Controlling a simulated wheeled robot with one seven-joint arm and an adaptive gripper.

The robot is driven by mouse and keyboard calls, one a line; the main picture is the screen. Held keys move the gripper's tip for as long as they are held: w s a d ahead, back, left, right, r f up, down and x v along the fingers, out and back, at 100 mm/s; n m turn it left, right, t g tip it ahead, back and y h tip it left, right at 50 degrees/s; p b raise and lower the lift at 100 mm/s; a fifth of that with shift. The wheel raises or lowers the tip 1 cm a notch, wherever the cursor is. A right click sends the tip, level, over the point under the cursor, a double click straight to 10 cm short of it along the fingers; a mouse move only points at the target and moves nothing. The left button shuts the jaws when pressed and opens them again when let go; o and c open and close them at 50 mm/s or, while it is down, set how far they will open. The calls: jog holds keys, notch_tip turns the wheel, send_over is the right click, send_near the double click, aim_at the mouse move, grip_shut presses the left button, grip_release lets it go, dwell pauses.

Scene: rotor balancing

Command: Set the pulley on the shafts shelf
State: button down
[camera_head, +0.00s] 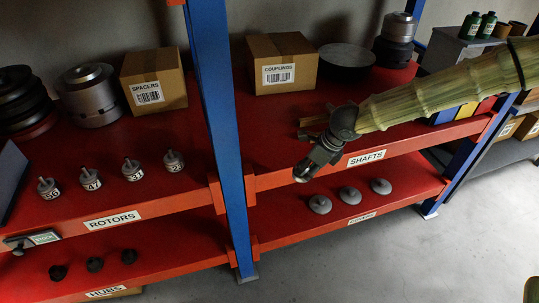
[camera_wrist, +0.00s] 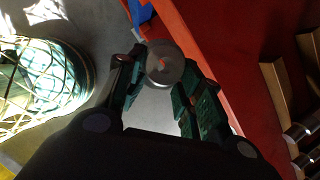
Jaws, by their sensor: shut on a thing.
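The pulley (camera_wrist: 165,64) is a grey round disc with a central hole. In the wrist view it sits between the fingertips of my gripper (camera_wrist: 160,82), which is shut on it. In the head view my gripper (camera_head: 308,170) is in front of the shafts shelf (camera_head: 285,160), left of its SHAFTS label, close to the red front edge. The pulley is hard to make out there. The shafts shelf is the red upper board of the right bay. In the wrist view its red edge (camera_wrist: 188,38) runs just right of the pulley.
A COUPLINGS box (camera_head: 280,68), a flat grey disc (camera_head: 346,56) and a dark-based metal cylinder (camera_head: 397,38) stand at the shelf's back. Wooden holders with metal shafts (camera_wrist: 298,132) lie on the shelf. A blue post (camera_head: 217,110) bounds it left. Three grey discs (camera_head: 350,194) lie below.

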jog(key=shift+a+r+m+t+h, duration=0.4)
jog(key=shift+a+r+m, duration=0.25)
jog(key=shift+m, duration=0.55)
jog(key=shift+w+r, duration=0.1)
jog(key=shift+w, duration=0.1)
jog(key=w+a+p, duration=0.1)
jog(key=w+a, duration=0.2)
jog(key=w, duration=0.1)
jog(key=w+a+f+p, duration=0.1)
jog(key=w+a+p, duration=0.1)
jog(key=w+a, duration=0.1)
jog(key=w+a+p, duration=0.2)
jog(key=w+a, duration=0.1)
jog(key=w, duration=0.3)
jog(key=shift+f, duration=0.15)
jog(key=shift+f+p, duration=0.8)
jog(key=shift+f, duration=1.05)
jog(key=shift+s, duration=0.1)
jog(key=c, duration=0.9)
grip_release()
jog(key=shift+f, duration=0.1)
jog(key=b+v, duration=0.2)
jog(key=v, duration=1)
